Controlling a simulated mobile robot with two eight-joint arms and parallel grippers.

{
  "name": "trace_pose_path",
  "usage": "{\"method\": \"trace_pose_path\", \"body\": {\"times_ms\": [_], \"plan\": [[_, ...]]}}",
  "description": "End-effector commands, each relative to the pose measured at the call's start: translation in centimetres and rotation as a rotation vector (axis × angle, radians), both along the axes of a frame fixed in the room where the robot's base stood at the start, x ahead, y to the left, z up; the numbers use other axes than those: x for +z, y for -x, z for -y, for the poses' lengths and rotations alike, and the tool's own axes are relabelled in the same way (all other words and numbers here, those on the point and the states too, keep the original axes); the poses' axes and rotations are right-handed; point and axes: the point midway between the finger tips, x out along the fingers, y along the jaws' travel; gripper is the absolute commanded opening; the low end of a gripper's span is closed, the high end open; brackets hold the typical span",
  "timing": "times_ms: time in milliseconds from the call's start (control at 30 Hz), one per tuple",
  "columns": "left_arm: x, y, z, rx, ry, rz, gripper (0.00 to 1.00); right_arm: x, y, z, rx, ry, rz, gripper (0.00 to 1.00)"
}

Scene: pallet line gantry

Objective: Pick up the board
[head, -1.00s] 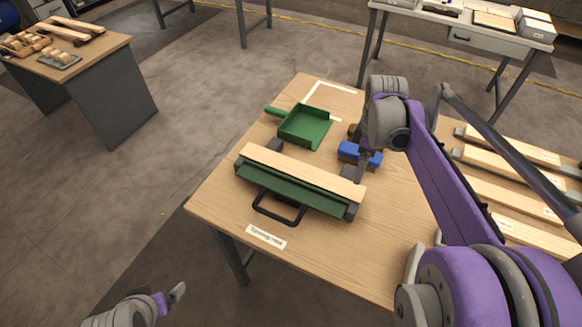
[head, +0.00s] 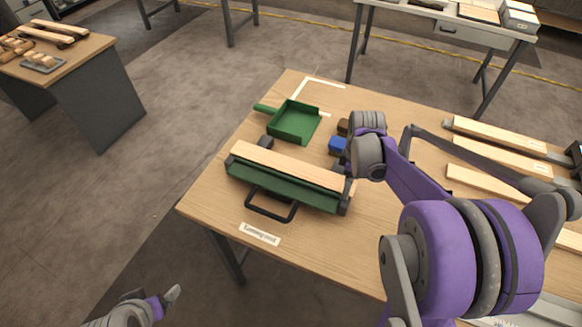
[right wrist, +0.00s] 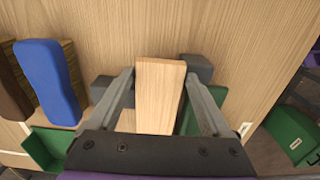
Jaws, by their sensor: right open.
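The pale wooden board (head: 290,166) lies lengthwise along a dark green holder (head: 275,186) with grey end pieces and a black loop handle. My right gripper is at the board's right end in the head view, where its fingers are mostly hidden behind my arm. In the right wrist view its fingers (right wrist: 160,78) are open, one on each side of the board (right wrist: 160,95), with gaps between. My left gripper (head: 173,295) is low at the left, away from the table; only part of it shows, so its opening is unclear.
A green dustpan (head: 294,122) and a blue-backed brush (head: 338,145) lie behind the board. Several planks (head: 500,155) lie at the right. A label (head: 260,233) marks the clear front table edge.

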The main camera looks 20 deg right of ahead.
Motion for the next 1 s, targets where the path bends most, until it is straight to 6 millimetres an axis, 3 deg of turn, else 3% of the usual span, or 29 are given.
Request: {"method": "trace_pose_path", "body": {"times_ms": [67,500,767,1000], "plan": [[0.0,0.0,0.0,0.0,0.0,0.0,1.0,0.0,0.0,0.0,0.0,0.0,0.0,0.79],[0.0,0.0,0.0,0.0,0.0,0.0,1.0,0.1,0.0,0.0,0.0,-0.001,0.001,0.0],[0.0,0.0,0.0,0.0,0.0,0.0,1.0,0.4,0.0,0.0,0.0,-0.001,0.001,0.0],[0.3,-0.1,0.0,0.0,0.0,0.002,1.0,2.9,0.0,0.0,-0.001,0.0,0.001,0.0]]}}
